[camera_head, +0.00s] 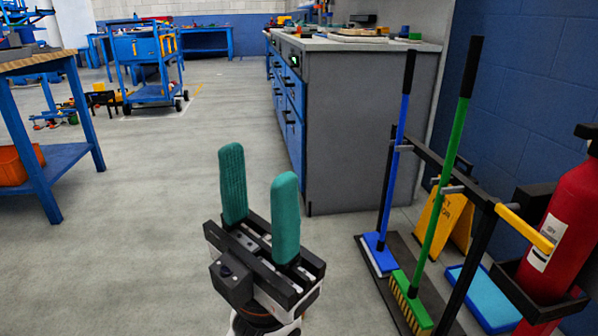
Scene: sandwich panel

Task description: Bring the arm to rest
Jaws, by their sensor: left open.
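My left gripper (259,190) is in the lower middle of the head view, pointing up. Its two green padded fingers stand apart with nothing between them, so it is open and empty. It is held in front of bare grey floor and appears to touch nothing. My right gripper is not in the view.
A rack holds a blue broom (398,150) and a green broom (451,180) at the right, near a red fire extinguisher (568,225) and a yellow floor sign (457,215). A grey cabinet (360,130) stands behind. A blue workbench (60,150) is at left. Floor (140,230) between is clear.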

